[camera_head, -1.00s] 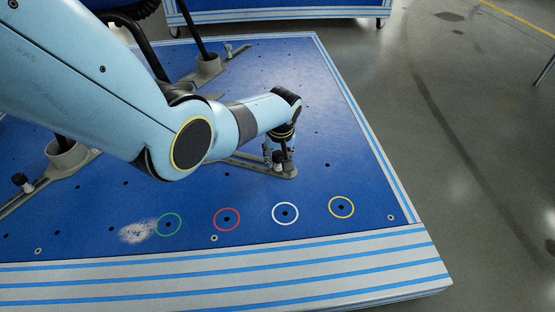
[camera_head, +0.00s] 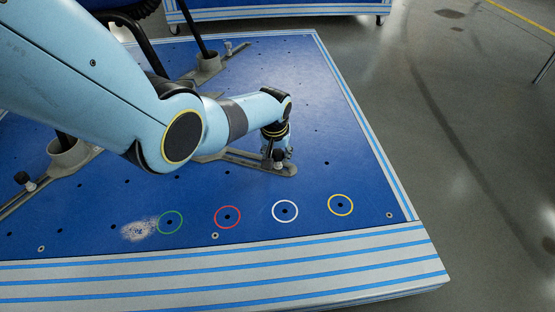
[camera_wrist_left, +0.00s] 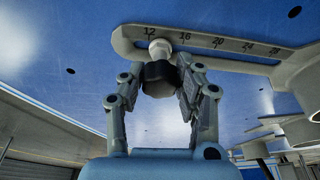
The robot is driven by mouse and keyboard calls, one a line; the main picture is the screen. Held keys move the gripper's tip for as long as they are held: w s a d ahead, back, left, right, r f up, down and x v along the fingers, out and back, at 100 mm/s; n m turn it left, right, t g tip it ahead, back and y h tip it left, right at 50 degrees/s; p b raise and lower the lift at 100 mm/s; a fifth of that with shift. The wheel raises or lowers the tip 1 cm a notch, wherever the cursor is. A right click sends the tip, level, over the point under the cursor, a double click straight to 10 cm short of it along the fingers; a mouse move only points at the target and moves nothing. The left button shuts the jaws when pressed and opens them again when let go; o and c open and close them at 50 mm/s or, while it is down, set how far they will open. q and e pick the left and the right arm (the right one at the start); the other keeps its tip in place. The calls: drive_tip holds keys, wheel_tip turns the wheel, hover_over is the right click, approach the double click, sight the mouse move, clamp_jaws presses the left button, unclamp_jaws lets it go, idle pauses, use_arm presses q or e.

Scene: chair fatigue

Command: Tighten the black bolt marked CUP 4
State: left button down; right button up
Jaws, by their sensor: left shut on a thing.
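The black bolt (camera_head: 279,154) has a dark knob on a pale metal base and stands upright at the end of a slotted grey bracket arm (camera_head: 256,162) on the blue platform. My left gripper (camera_head: 275,147) is at the bolt, and its fingers partly hide behind the wrist. In the left wrist view, the left gripper (camera_wrist_left: 159,84) has its two fingers closed around the black knob (camera_wrist_left: 160,76). The bracket (camera_wrist_left: 210,41) shows a scale with 12, 16, 20, 24 and 28. I cannot read a CUP 4 mark. My right gripper is not in view.
The platform's right side is clear, with grey floor (camera_head: 460,140) beyond.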

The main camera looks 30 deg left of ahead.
use_arm(q)
drive_tip(key=m+h, duration=0.1)
drive_tip(key=m, duration=0.2)
drive_tip(key=shift+m, duration=0.4)
drive_tip(key=c, duration=0.9)
unclamp_jaws()
drive_tip(key=n, duration=0.3)
drive_tip(key=shift+y+p, duration=0.3)
drive_tip(key=shift+y, duration=0.1)
drive_tip(key=shift+n, duration=0.5)
drive_tip(key=n+y, duration=0.1)
drive_tip(key=n, duration=0.3)
